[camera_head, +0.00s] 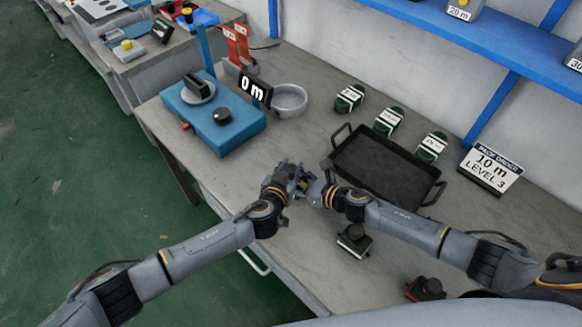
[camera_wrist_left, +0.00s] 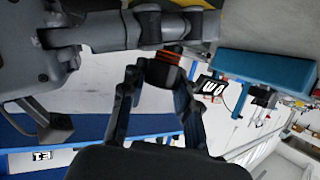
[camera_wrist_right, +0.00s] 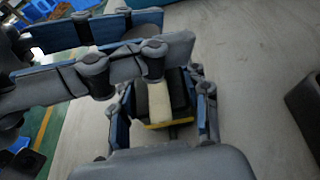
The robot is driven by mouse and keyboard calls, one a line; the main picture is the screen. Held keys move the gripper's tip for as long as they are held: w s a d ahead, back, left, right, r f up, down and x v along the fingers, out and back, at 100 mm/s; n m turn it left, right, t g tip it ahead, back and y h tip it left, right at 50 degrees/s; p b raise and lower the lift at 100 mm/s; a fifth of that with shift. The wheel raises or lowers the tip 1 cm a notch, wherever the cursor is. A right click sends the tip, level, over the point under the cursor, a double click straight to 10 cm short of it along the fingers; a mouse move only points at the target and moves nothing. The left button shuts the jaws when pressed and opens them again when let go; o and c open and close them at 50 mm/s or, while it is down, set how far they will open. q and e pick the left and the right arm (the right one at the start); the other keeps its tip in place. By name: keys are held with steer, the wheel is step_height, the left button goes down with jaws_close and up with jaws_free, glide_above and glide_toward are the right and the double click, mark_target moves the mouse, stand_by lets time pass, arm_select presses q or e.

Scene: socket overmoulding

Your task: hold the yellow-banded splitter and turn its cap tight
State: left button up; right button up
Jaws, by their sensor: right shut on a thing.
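The yellow-banded splitter, a dark block with a pale strip and a yellow band, shows in the right wrist view (camera_wrist_right: 178,92). My right gripper (camera_wrist_right: 160,115) is shut on its body, with a finger on each side. In the left wrist view its dark cap (camera_wrist_left: 163,74) sits below reddish-orange rings. The fingers of my left gripper (camera_wrist_left: 158,82) stand on both sides of the cap; whether they press on it I cannot tell. In the head view both grippers meet above the table's front edge, my left gripper (camera_head: 290,180) and my right gripper (camera_head: 314,188), mostly hiding the splitter.
A blue fixture (camera_head: 238,138) and a grey ring dish (camera_head: 289,100) stand at the left. Two other splitters (camera_head: 354,241) (camera_head: 426,289) stand near the front edge.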

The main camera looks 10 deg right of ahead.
arm_select(q)
jaws_close()
